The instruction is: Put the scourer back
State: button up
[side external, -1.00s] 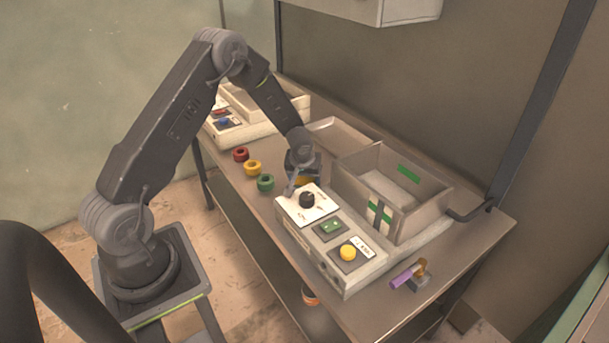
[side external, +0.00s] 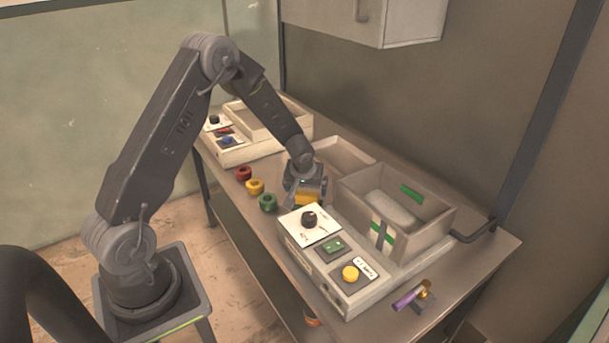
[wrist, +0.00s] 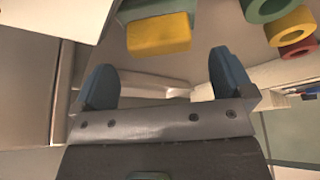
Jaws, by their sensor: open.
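The scourer (side external: 309,198), a yellow block with a grey-green layer, is at my gripper (side external: 302,187) in the side view, just behind the control box with the black knob. In the wrist view the scourer (wrist: 158,35) lies ahead of my gripper (wrist: 162,72). My gripper is open, with its two blue fingers spread wide and nothing held between them. The scourer appears beyond the fingertips. I cannot tell whether a finger touches it.
A grey open bin (side external: 425,222) stands right of my gripper, with a shallow tray (side external: 345,155) behind. Red, yellow and green rings (side external: 267,202) lie to the left. The control box (side external: 330,250) is in front. A purple-handled item (side external: 408,298) sits on the near right.

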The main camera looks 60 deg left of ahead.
jog(key=s+d+r+m, duration=0.1)
jog(key=s+d+r, duration=0.25)
jog(key=r, duration=0.35)
jog(key=s+d+r+m+t, duration=0.1)
jog(key=s+d+r, duration=0.25)
jog(key=r, duration=0.35)
jog(key=s+d+r+m, duration=0.1)
jog(key=s+d+r, duration=0.1)
jog(key=d+r, duration=0.3)
jog(key=s+d+r+m+h, duration=0.1)
jog(key=s+d+r+m, duration=0.1)
jog(key=s, duration=0.3)
jog(key=s+d+r+m+t+h, duration=0.1)
jog(key=s+d+r+m, duration=0.1)
jog(key=s, duration=0.4)
jog(key=s+d+r+m+h, duration=0.1)
jog(key=s+d+r+m, duration=0.1)
jog(key=s+d+r, duration=0.1)
jog(key=shift+s+d+r, duration=0.35)
jog(key=shift+s+d, duration=0.55)
jog(key=shift+s, duration=0.35)
